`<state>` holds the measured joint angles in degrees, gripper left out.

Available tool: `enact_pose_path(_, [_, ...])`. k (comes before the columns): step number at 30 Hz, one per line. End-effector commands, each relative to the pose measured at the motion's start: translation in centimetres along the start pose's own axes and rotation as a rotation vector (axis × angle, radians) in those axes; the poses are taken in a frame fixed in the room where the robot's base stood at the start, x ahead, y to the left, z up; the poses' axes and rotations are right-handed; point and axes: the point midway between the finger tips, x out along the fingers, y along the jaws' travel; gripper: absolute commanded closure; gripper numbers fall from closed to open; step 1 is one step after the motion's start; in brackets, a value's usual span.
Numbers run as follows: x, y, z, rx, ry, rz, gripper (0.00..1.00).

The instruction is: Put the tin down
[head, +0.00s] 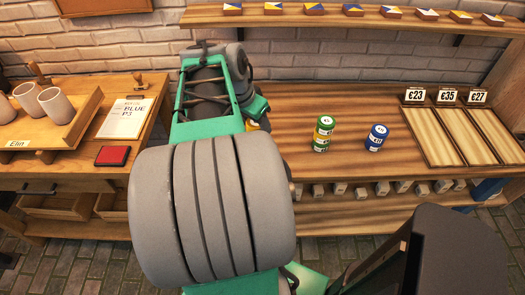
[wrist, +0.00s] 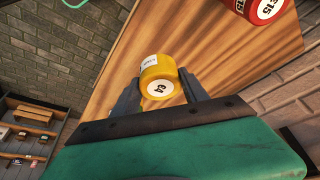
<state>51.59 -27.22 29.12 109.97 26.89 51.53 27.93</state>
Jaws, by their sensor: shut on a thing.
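A red tin (wrist: 264,8) shows in the wrist view. Priced trays (head: 430,137) lie at right. A side table with cups (head: 57,105) is at left.

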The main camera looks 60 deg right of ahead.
Motion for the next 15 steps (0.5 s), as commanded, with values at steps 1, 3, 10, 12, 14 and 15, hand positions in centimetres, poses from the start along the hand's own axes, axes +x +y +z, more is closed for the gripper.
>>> enact_pose_path(1, [1.2,2.7,-1.1,0.106,0.004,0.041,1.00])
enact_pose_path(3, [2.1,5.8,-2.2,0.231,0.011,0.091,1.00])
enact_pose_path(10, [3.3,11.0,-3.5,0.440,0.024,0.175,1.00])
enact_pose_path(12, [3.7,10.4,-3.6,0.448,0.023,0.179,1.00])
enact_pose_path(14, [4.2,9.2,-3.5,0.445,0.022,0.180,1.00])
enact_pose_path(15, [4.7,8.1,-3.6,0.442,0.021,0.180,1.00])
